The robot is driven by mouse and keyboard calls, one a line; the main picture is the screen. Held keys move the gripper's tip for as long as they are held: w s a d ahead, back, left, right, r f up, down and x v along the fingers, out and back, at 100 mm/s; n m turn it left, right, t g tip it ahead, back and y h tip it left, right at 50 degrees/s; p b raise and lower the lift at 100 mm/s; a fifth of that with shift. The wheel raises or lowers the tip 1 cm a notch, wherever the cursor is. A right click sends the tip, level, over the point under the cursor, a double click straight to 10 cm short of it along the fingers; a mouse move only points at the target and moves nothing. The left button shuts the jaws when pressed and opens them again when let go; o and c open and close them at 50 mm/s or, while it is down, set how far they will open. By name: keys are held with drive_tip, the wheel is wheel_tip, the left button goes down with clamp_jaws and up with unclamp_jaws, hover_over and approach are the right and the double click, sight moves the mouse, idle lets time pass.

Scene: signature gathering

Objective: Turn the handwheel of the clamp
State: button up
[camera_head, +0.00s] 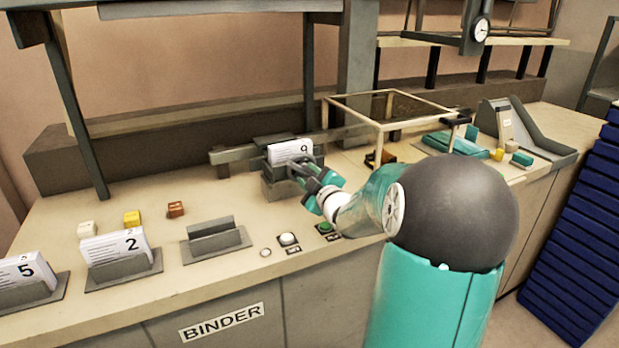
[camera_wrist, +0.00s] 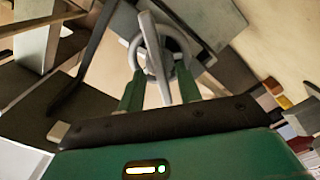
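The clamp (camera_head: 281,187) is a dark block on the counter and holds a white card stack (camera_head: 288,151) marked 9. Its grey handwheel, a ring with a long bar across it, shows in the wrist view (camera_wrist: 159,48). In the head view my gripper mostly hides the handwheel. My gripper (camera_head: 306,172) is at the clamp's front, facing the wheel. In the wrist view its two green fingers (camera_wrist: 160,76) stand apart, one on each side of the bar. I cannot tell whether they touch the ring.
Numbered card stacks stand in holders (camera_head: 124,273) at the front left, beside an empty holder (camera_head: 215,239). A white button (camera_head: 288,239) and a green button (camera_head: 325,228) lie below my arm. A pale open frame (camera_head: 382,122) stands right of the clamp. Blue crates (camera_head: 585,230) are at far right.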

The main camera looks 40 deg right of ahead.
clamp_jaws()
drive_tip(key=shift+n, duration=0.3)
drive_tip(key=n, duration=0.2)
drive_tip(key=shift+a+f+n, duration=0.1)
drive_tip(key=shift+a+n, duration=0.05)
drive_tip(key=shift+n, duration=0.15)
drive_tip(key=n, duration=0.8)
drive_tip(key=shift+f+n, duration=0.15)
drive_tip(key=shift+n, duration=2.05)
drive_tip(key=shift+d, duration=0.2)
